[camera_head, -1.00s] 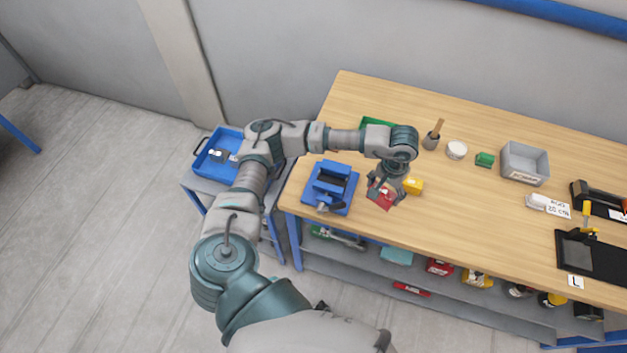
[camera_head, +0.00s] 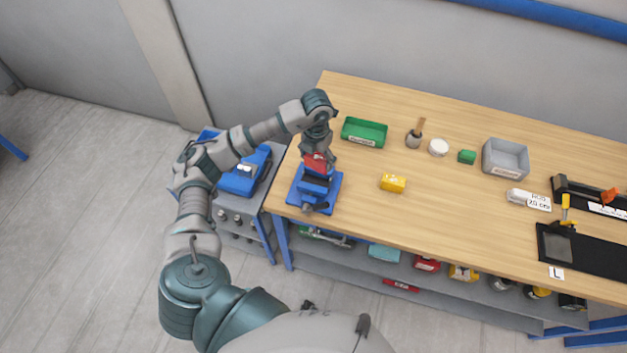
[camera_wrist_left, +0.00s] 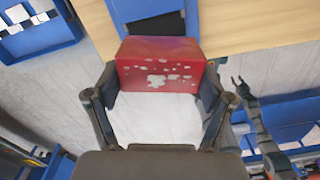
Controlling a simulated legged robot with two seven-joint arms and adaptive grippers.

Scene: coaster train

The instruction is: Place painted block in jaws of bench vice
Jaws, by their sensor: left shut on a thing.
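The red painted block (camera_head: 315,162) is held in my left gripper (camera_head: 317,155), over the rear part of the blue bench vice (camera_head: 330,195). In the left wrist view the block (camera_wrist_left: 160,64) shows red with pale chipped patches, between the two fingers of the left gripper (camera_wrist_left: 159,85). The vice (camera_wrist_left: 122,12) is just beyond the block there, with its dark jaw gap partly hidden. I cannot tell whether the block touches the vice. My right gripper is not seen in the head view.
A yellow block (camera_head: 393,183) lies right of the vice. A green tray (camera_head: 364,132) stands behind it. A brush pot (camera_head: 414,139), white round tin (camera_head: 438,147), green block (camera_head: 467,157) and grey bin (camera_head: 505,158) stand farther right. The bench front between them is clear.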

